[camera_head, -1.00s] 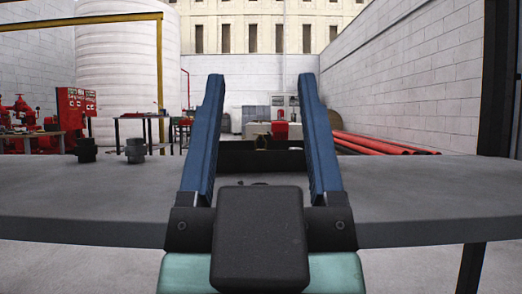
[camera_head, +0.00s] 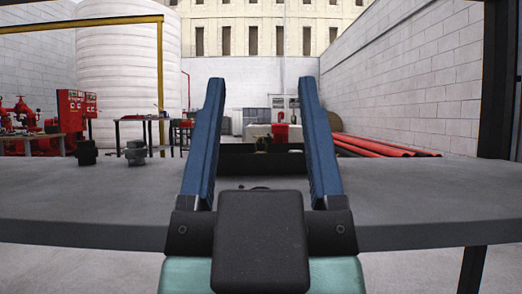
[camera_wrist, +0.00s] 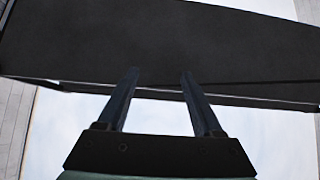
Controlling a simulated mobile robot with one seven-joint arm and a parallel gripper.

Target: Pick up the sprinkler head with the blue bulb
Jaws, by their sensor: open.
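My gripper (camera_head: 262,82) is open and empty, its two blue fingers spread and pointing away over the grey tabletop (camera_head: 420,195). It also shows in the wrist view (camera_wrist: 160,72), apart from a broad dark slab-like surface (camera_wrist: 160,45). No blue bulb can be made out. My gripper body hides part of the tabletop.
Two dark pipe fittings (camera_head: 86,153) (camera_head: 135,153) stand on the tabletop at left. The tabletop right of the fingers is clear. Beyond are red pump equipment (camera_head: 77,108), a white tank (camera_head: 125,60) and red pipes (camera_head: 375,147) on the floor.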

